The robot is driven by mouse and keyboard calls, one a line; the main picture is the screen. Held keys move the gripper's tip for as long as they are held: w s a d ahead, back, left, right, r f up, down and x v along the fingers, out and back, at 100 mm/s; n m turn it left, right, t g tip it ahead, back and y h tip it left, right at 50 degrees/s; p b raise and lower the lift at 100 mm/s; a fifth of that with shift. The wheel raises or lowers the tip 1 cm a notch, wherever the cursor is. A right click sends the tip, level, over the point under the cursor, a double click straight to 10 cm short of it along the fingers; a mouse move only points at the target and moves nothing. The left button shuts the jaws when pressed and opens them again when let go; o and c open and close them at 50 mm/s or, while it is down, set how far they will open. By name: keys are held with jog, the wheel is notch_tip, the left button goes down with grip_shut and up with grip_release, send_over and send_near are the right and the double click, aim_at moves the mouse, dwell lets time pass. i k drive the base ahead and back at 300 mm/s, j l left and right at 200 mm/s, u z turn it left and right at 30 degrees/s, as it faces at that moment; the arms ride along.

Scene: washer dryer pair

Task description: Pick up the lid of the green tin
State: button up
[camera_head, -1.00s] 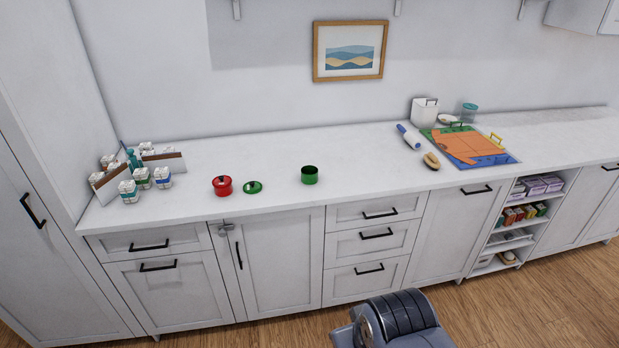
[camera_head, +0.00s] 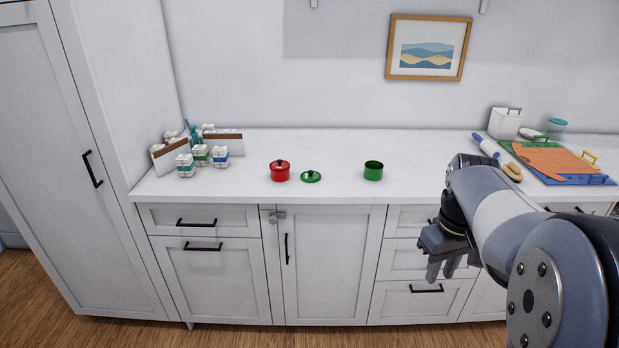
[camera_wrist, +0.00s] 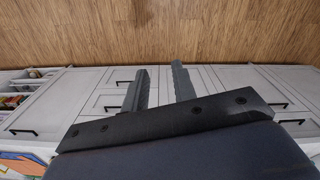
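A green lid (camera_head: 311,176) with a dark knob lies on the white counter in the head view. The open green tin (camera_head: 373,171) stands to its right, apart from it. A red tin (camera_head: 279,171) with its lid on stands just left of the green lid. My gripper (camera_head: 438,270) is to the right of these and lower than the counter top, in front of the drawers, pointing down. In the wrist view my gripper (camera_wrist: 158,85) shows two fingers spread apart with nothing between them. The lid and tins are not in the wrist view.
White boxes (camera_head: 202,157) and a brown-edged organiser stand at the counter's left end. A cutting board (camera_head: 555,160), brush (camera_head: 512,172) and rolling pin (camera_head: 486,146) lie at the right. The counter around the lid is clear. Drawer handles (camera_head: 426,288) stick out near my gripper.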

aim_at(311, 176)
jog(key=i+j, duration=0.45)
jog(key=i, duration=0.2)
jog(key=i+j+z, duration=0.1)
jog(key=i+j, duration=0.35)
jog(key=i, duration=0.15)
jog(key=i+j, duration=0.5)
jog(key=i, duration=0.15)
jog(key=l+z, duration=0.05)
